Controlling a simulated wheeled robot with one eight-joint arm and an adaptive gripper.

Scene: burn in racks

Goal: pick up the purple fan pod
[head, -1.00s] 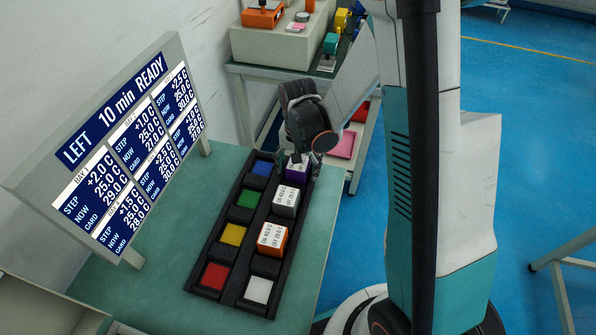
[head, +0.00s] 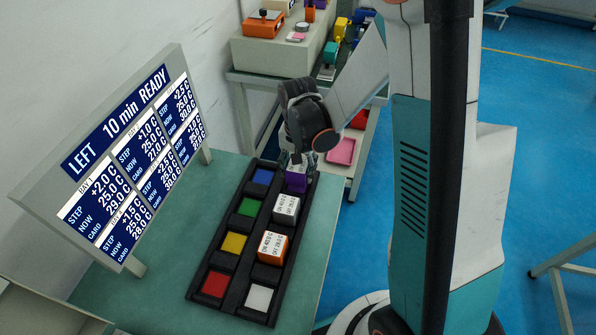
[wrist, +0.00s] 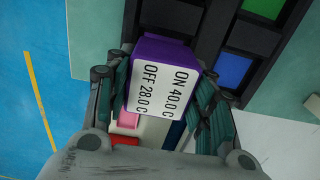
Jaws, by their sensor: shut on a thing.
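The purple fan pod (head: 296,181) is at the far right end of the black rack (head: 204,262) on the green table. In the wrist view the purple fan pod (wrist: 160,76) shows a white label reading ON 40.0 C, OFF 28.0 C. My gripper (head: 297,162) is above that end of the rack. In the wrist view my gripper (wrist: 163,95) has a finger on each side of the pod and is shut on it. Whether the pod's base is clear of its slot is hidden.
A white pod (head: 286,209) and an orange pod (head: 272,247) stand in the same row. Blue, green, yellow and red squares fill the other row, and a white square (head: 259,297) is at the near end. A display board (head: 130,160) stands left. A bench (head: 262,60) with several items is behind.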

